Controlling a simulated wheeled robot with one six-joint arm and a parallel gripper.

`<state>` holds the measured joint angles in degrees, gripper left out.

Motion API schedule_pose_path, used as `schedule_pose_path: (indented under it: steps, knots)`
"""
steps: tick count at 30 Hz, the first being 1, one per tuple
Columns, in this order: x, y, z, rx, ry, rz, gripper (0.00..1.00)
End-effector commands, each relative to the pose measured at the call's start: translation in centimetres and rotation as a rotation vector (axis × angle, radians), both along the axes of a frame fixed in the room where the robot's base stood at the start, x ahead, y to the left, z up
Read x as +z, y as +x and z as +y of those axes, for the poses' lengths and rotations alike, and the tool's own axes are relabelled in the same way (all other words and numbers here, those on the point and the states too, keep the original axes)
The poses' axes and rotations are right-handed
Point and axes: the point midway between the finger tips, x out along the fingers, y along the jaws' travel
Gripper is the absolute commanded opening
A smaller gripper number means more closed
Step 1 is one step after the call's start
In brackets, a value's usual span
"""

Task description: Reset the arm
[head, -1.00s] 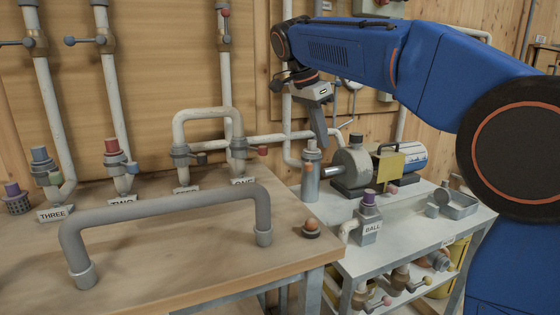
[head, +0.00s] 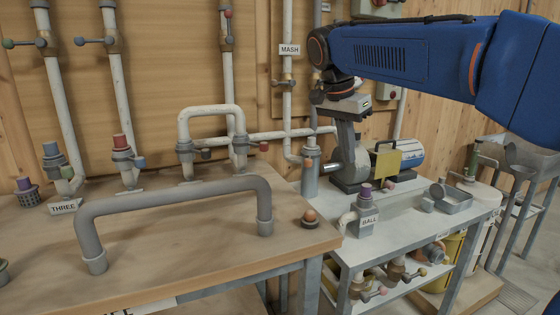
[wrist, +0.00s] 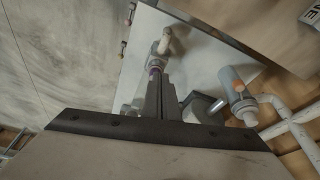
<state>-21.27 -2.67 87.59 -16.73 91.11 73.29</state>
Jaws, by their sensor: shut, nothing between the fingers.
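My gripper (head: 347,158) hangs from my blue arm in the head view, pointing down in front of the pump (head: 398,158) on the grey metal bench. Its fingers are together with nothing between them, and they hide part of the pump. In the wrist view the closed fingers (wrist: 160,95) point toward the bench, with the grey cylinder (wrist: 232,80) to their right. A purple-topped fitting shows just beyond the fingertips. I cannot tell the exact height of the gripper above the bench.
A grey pipe loop (head: 175,193) stands on the wooden table (head: 180,255) at left. Wall pipes (head: 288,100) rise behind. Open floor shows at the far right.

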Motion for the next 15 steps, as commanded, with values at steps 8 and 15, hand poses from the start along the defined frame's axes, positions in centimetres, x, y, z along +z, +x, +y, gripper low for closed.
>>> schedule_pose_path:
  steps: [8, 15]
  knots:
    - [-3.7, -6.6, -4.9, 0.225, 0.030, 0.010, 0.00]
    - [-8.3, -12.7, -8.1, 0.428, 0.043, -0.001, 0.00]
